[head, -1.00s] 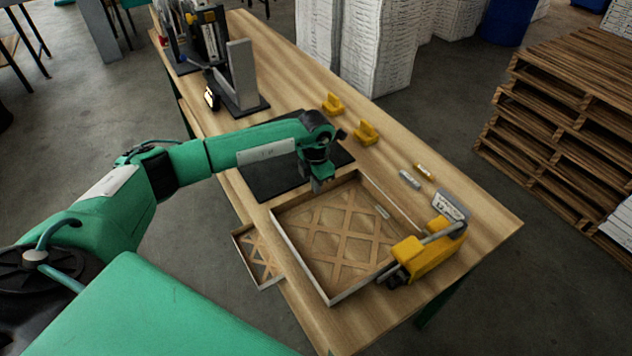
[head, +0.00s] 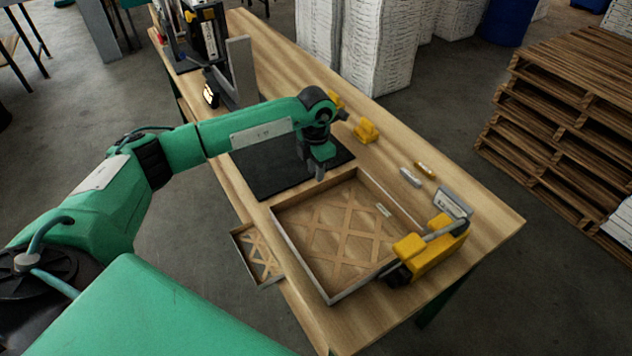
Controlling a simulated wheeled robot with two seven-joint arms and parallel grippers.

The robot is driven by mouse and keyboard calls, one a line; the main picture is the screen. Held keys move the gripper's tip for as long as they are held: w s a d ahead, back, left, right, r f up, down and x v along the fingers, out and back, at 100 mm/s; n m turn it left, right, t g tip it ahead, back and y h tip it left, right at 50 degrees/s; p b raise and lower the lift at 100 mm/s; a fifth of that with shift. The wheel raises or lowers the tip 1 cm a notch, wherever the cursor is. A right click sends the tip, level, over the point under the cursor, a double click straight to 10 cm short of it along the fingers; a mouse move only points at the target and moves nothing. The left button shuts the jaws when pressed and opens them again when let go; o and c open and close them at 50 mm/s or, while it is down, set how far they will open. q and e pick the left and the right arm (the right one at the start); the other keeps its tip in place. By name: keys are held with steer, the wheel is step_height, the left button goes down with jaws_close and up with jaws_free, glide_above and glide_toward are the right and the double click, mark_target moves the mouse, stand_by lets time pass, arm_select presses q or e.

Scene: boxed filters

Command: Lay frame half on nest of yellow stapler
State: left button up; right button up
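A shallow, wood-coloured frame half (head: 335,228) with low walls and a diagonal lattice floor lies flat on the table. Its right side reaches up to the yellow stapler (head: 436,254), close to the jaw. A separate nest under the frame half cannot be made out. My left gripper (head: 318,174) points down just past the frame half's far left wall, above the near edge of the dark mat. Its fingers are small and dark, and I cannot tell whether they are apart; no held object shows. My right gripper is out of view.
A dark mat (head: 270,168) lies beyond the frame half. A smaller lattice piece (head: 257,256) is at the table's left edge. Yellow blocks (head: 367,131), small light and yellow pieces (head: 411,177) and an upright grey fixture (head: 241,72) stand farther back. The table's right strip is mostly clear.

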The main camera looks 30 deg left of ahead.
arm_select(q)
step_height(320, 180, up, 7)
steer(key=b, duration=0.1)
steer(key=shift+s, duration=0.1)
stand_by(0.6)
